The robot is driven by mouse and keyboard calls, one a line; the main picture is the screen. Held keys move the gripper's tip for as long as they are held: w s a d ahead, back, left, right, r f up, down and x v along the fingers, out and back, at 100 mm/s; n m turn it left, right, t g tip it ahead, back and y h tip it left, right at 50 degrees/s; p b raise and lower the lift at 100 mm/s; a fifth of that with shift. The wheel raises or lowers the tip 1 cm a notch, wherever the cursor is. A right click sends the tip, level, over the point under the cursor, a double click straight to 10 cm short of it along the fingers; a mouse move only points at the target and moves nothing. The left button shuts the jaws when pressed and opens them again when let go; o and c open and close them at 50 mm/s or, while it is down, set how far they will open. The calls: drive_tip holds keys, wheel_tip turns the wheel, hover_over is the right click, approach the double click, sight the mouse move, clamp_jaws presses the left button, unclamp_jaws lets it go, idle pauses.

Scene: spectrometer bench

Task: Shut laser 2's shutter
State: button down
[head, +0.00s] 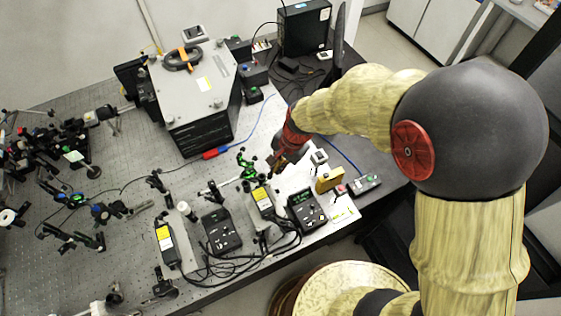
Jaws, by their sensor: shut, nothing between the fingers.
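My gripper (274,166) is shut and empty, reaching down over the bench from the right. It is just above and behind a long grey box with a yellow label (263,203), which looks like a laser head. I cannot read which laser is number 2. No shutter can be made out clearly. I cannot tell whether the gripper touches anything.
The perforated optical table (60,280) carries several mounts and posts on the left. A tall instrument (195,95) with a grey top stands behind my gripper. A small gold block (328,179) is to the right. Black cables (230,268) loop along the front edge.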

drive_tip(key=a+r+p, duration=0.1)
drive_tip(key=p, duration=0.1)
drive_tip(key=s+a+h+p, duration=0.1)
drive_tip(key=p, duration=0.1)
drive_tip(key=shift+s+r+t, duration=0.2)
drive_tip(key=shift+r+t, duration=0.1)
drive_tip(key=shift+r, duration=0.25)
drive_tip(key=shift+r+p, duration=0.7)
drive_tip(key=shift+p, duration=0.05)
wheel_tip(320, 180, up, 9)
drive_tip(key=w+d+b, duration=0.1)
idle(0.6)
